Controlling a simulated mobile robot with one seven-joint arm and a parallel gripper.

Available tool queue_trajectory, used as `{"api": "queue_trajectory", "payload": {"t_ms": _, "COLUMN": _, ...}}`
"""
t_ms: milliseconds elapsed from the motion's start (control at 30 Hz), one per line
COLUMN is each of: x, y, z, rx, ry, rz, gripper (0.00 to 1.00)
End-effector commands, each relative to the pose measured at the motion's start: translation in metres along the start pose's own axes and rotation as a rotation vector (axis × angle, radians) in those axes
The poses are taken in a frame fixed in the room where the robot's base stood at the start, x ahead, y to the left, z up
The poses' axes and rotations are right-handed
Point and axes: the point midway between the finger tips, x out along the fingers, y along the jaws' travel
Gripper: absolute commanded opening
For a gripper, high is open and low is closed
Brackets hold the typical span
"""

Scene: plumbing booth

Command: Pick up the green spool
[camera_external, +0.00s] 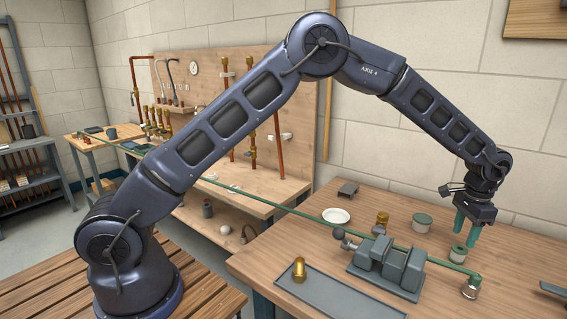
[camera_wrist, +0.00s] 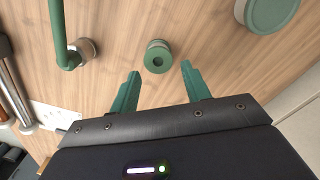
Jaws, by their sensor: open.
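The green spool (camera_external: 458,253) is a small upright cylinder on the wooden table, near the right end of the green pipe. In the wrist view the spool (camera_wrist: 157,57) shows its round green top with a dark centre hole and a paler body below. My gripper (camera_external: 465,230) points down just above the spool. In the wrist view my gripper (camera_wrist: 160,72) has its two green fingers spread apart, with the spool between and slightly beyond their tips. Nothing is held. The fingers do not visibly touch the spool.
A green-lidded tin (camera_external: 422,223) stands behind the spool, also in the wrist view (camera_wrist: 268,12). A white plate (camera_external: 336,215) and grey tray (camera_external: 325,297) lie farther left.

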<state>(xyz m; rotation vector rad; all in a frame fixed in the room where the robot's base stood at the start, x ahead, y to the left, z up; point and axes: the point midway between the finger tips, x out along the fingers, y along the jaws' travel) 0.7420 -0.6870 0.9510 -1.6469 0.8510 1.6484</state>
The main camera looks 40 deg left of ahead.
Motion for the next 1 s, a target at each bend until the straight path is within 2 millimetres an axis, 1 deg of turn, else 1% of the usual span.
{"api": "queue_trajectory", "payload": {"t_ms": 33, "x": 0.007, "y": 0.000, "z": 0.000, "rx": 0.000, "ry": -0.002, "rz": 0.000, "gripper": 0.47}}
{"api": "queue_trajectory", "payload": {"t_ms": 67, "x": 0.009, "y": 0.000, "z": 0.000, "rx": 0.000, "ry": -0.001, "rz": 0.000, "gripper": 0.47}}
{"api": "queue_trajectory", "payload": {"t_ms": 267, "x": 0.020, "y": 0.001, "z": 0.000, "rx": 0.000, "ry": 0.000, "rz": 0.000, "gripper": 0.47}}
{"api": "queue_trajectory", "payload": {"t_ms": 367, "x": 0.031, "y": 0.002, "z": 0.000, "rx": 0.000, "ry": -0.001, "rz": 0.000, "gripper": 0.47}}
{"api": "queue_trajectory", "payload": {"t_ms": 500, "x": 0.051, "y": 0.003, "z": 0.001, "rx": 0.000, "ry": -0.002, "rz": 0.000, "gripper": 0.47}}
{"api": "queue_trajectory", "payload": {"t_ms": 600, "x": 0.061, "y": 0.003, "z": 0.000, "rx": 0.000, "ry": 0.000, "rz": -0.001, "gripper": 0.47}}
{"api": "queue_trajectory", "payload": {"t_ms": 700, "x": 0.065, "y": 0.003, "z": 0.000, "rx": 0.000, "ry": 0.001, "rz": -0.001, "gripper": 0.47}}
{"api": "queue_trajectory", "payload": {"t_ms": 867, "x": 0.064, "y": 0.003, "z": 0.000, "rx": 0.000, "ry": 0.001, "rz": -0.001, "gripper": 0.47}}
{"api": "queue_trajectory", "payload": {"t_ms": 1000, "x": 0.064, "y": 0.003, "z": 0.000, "rx": 0.000, "ry": 0.001, "rz": -0.001, "gripper": 0.20}}
